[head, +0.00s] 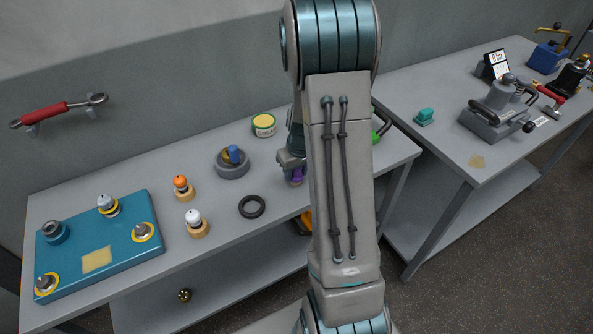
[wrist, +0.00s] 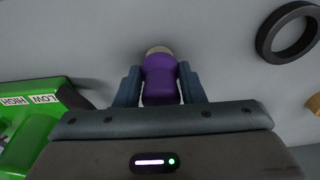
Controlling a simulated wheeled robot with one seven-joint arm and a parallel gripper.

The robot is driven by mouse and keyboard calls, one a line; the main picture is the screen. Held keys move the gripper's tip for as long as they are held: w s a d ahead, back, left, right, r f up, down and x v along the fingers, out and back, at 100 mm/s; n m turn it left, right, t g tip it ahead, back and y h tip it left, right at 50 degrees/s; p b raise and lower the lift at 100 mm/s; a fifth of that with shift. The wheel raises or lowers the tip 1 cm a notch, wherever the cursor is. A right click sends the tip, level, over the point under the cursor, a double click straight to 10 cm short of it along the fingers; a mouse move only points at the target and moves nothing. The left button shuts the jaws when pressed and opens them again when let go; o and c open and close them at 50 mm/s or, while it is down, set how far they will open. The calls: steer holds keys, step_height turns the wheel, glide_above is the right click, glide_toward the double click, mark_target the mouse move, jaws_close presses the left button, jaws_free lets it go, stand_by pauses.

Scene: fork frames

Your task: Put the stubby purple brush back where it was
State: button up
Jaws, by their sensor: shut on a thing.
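The stubby purple brush (wrist: 160,80) is between the two fingers of my gripper (wrist: 161,88) in the wrist view. My gripper is shut on it. The brush's pale tan end shows beyond the fingers, close to the grey bench top; I cannot tell whether it touches. In the head view a small part of the purple brush (head: 296,178) shows at the right part of the left bench, and my arm hides most of the gripper around it.
A black ring (head: 252,206) lies left of the gripper, with a grey round holder (head: 233,165) behind it. A green device (wrist: 32,135) is close to the gripper, mostly hidden in the head view. The left bench (head: 160,285) also bears a blue plate (head: 120,262) and small knobs.

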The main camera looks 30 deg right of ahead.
steer(key=shift+f, duration=0.25)
steer(key=o, duration=1)
steer(key=shift+r, duration=0.1)
steer(key=shift+r, duration=0.1)
steer(key=shift+r, duration=0.55)
step_height(320, 180, up, 11)
steer(key=s, duration=0.2)
steer(key=s+a+r, duration=0.4)
steer(key=s+a, duration=0.3)
steer(key=s, duration=0.1)
steer(key=s+a+r+t, duration=0.1)
steer(key=s+a+r, duration=0.2)
steer(key=s+a, duration=0.4)
steer(key=shift+s+r, duration=0.35)
steer(key=shift+s, duration=0.8)
